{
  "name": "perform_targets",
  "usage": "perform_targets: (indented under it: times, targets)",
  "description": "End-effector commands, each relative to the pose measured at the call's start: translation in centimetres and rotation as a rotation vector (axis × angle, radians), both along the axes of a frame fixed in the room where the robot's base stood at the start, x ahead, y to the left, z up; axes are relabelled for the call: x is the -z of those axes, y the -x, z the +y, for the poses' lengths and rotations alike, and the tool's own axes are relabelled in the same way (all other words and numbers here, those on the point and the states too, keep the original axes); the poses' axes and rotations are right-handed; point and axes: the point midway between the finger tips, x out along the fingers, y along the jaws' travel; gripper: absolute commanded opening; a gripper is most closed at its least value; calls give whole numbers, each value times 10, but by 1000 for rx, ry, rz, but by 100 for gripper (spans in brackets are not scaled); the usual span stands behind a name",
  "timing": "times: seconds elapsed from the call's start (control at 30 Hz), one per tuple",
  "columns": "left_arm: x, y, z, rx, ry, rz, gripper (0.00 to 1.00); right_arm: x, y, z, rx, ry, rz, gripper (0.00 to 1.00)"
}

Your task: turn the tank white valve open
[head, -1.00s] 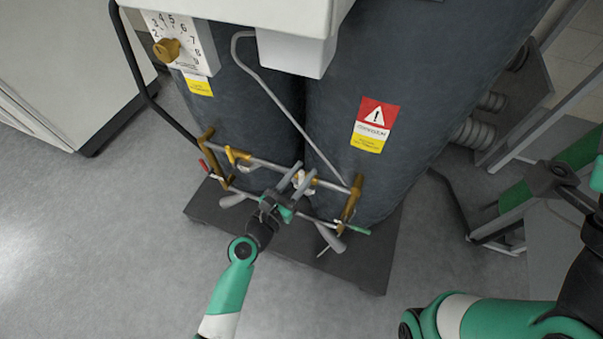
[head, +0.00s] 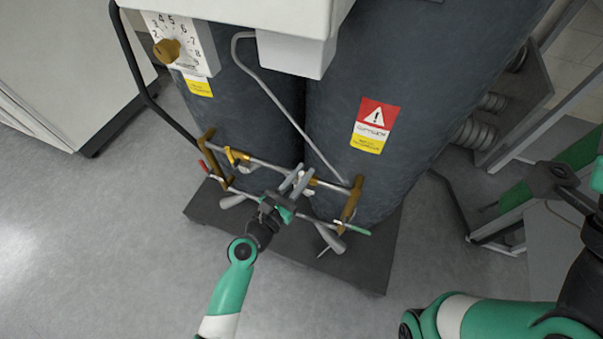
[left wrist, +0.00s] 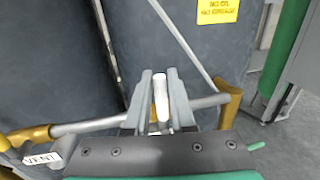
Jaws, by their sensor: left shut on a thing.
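The white valve handle (left wrist: 161,95) stands upright between the two grey fingers of my left gripper (left wrist: 160,100) in the left wrist view. The fingers are shut on it from both sides. In the head view my left gripper (head: 297,183) is at the middle of the pipework in front of the dark tanks, and its fingers mostly hide the white handle. The valve sits on a grey horizontal pipe (left wrist: 88,125) with brass fittings at its ends. My right arm is at the right edge of the head view; its gripper is not visible.
A red handle (head: 203,165) is left of the pipework and a green one (head: 357,230) is right. Two dark tanks (head: 420,90) stand behind on a dark base plate (head: 368,270). A grey box (head: 295,55) overhangs them. Floor in front is clear.

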Motion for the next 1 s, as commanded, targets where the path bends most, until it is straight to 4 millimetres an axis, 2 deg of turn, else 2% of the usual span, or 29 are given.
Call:
perform_targets:
  times: [0.67, 1.0]
  targets:
    - [0, 0, -1, 0, -8, -2, 0, -1, 0, 0, 0, 0, 0, 50]
    - [-1, 4, -11, 2, -141, -43, 0, -15, 0, 0, 0, 0, 0, 50]
